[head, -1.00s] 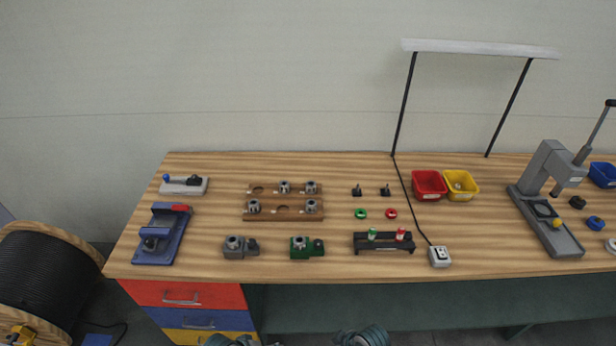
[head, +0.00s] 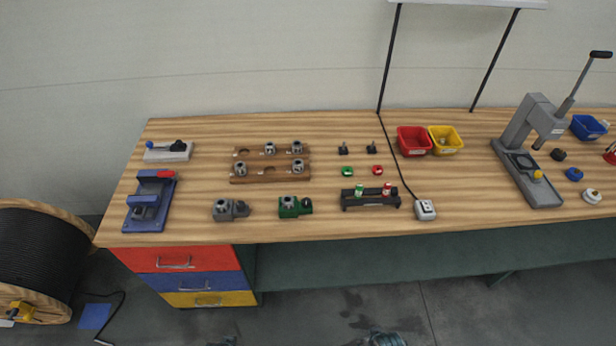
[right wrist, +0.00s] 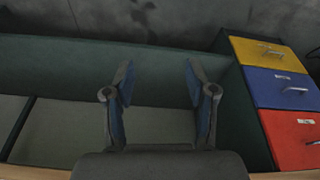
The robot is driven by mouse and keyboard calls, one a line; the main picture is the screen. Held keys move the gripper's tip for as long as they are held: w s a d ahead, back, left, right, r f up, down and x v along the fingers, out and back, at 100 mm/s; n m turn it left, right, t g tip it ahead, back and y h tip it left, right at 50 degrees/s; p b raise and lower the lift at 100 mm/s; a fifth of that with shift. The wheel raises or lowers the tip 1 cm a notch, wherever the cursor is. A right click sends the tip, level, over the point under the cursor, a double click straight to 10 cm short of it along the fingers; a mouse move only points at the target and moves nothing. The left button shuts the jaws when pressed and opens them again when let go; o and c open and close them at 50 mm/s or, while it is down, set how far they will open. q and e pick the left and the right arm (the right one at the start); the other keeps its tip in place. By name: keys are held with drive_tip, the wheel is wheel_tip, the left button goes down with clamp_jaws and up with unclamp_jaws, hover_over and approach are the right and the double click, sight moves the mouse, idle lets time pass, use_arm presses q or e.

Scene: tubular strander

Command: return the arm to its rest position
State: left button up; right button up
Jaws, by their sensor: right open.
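My right gripper (right wrist: 157,68) shows in the right wrist view, its two fingers spread apart with nothing between them. It is in front of the dark green panel below the workbench top, clear of the drawers. In the head view only small grey parts of my arms show at the bottom edge. My left gripper cannot be made out there. The workbench (head: 330,222) stands ahead with all its tools resting on it.
Drawers in red (head: 176,258), blue and yellow are shut under the bench's left end. A cable reel (head: 35,250) stands on the floor at left. A wooden rack (head: 270,174), a blue fixture (head: 150,205) and a grey press (head: 530,165) are on top. Open floor lies in front.

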use_arm(q)
drive_tip(key=s+f+g, duration=0.1)
drive_tip(key=s+f, duration=0.2)
drive_tip(key=f, duration=0.7)
drive_tip(key=s+f, duration=0.3)
drive_tip(key=f, duration=0.8)
use_arm(e)
drive_tip(key=s+f+g, duration=0.1)
drive_tip(key=s+f, duration=0.2)
drive_tip(key=f, duration=0.7)
drive_tip(key=s+f, duration=0.3)
drive_tip(key=f, duration=0.8)
use_arm(q)
drive_tip(key=s+a+f+g, duration=0.1)
drive_tip(key=s+a+f, duration=0.2)
drive_tip(key=s+f, duration=0.8)
drive_tip(key=s, duration=0.4)
drive_tip(key=shift+s+a+f, duration=0.15)
drive_tip(key=shift+a+f, duration=0.05)
drive_tip(key=shift+f, duration=0.05)
use_arm(e)
drive_tip(key=s+d+f+g, duration=0.1)
drive_tip(key=s+d+f, duration=0.2)
drive_tip(key=s+f, duration=0.8)
drive_tip(key=s, duration=0.4)
drive_tip(key=shift+s+d+f, duration=0.15)
drive_tip(key=shift+f, duration=0.1)
